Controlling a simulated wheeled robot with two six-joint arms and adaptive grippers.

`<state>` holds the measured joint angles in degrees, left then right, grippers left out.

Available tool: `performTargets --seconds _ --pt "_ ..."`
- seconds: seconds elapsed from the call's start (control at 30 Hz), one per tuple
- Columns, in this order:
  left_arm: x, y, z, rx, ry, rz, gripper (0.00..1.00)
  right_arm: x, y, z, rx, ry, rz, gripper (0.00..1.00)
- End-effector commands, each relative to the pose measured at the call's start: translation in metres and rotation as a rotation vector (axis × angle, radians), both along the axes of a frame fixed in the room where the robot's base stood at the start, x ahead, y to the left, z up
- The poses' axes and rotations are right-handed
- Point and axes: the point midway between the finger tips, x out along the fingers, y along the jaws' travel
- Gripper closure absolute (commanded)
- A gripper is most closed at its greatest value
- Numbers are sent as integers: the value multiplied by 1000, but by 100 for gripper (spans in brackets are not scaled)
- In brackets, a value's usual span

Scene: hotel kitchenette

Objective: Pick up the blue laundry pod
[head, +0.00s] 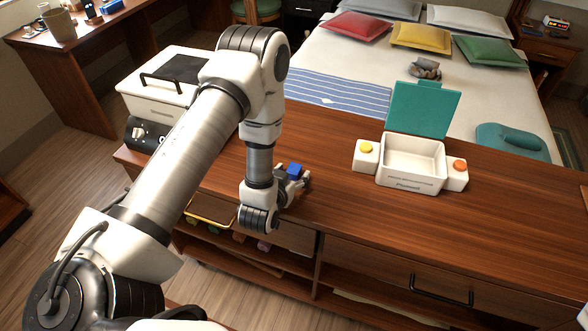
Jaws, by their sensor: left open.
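A small blue block-like thing (294,170), which looks like the laundry pod, shows on the wooden counter just beyond my left gripper. My left gripper (296,184) is low over the counter near its front edge, with its fingers right by the blue pod. It is open. The wrist and fingers overlap the pod's lower part, so I cannot tell whether it lies between the fingers or touches them. My right gripper is not in view.
A white box (409,178) with a raised teal lid (424,108) stands to the right, flanked by a yellow button (366,147) and an orange button (460,164). A white appliance (152,103) stands at the left. The counter (340,200) is clear between gripper and box.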

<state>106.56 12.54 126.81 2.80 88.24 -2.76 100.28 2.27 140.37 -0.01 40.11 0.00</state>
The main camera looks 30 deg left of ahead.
Motion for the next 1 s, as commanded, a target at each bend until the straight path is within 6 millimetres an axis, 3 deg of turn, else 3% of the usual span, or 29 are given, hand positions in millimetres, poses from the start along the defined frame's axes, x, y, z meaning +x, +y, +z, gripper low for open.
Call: performTargets --seconds 0.07,0.2,0.23,0.67,1.0 --pt "0 0 0 0 0 0 33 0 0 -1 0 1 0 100" --pt "0 0 0 0 0 0 79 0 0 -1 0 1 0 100" --pt "0 0 0 0 0 0 85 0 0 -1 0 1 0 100" --pt "-1 0 2 0 1 0 85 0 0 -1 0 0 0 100" --pt "-6 -7 33 1 3 -5 85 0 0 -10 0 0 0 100"
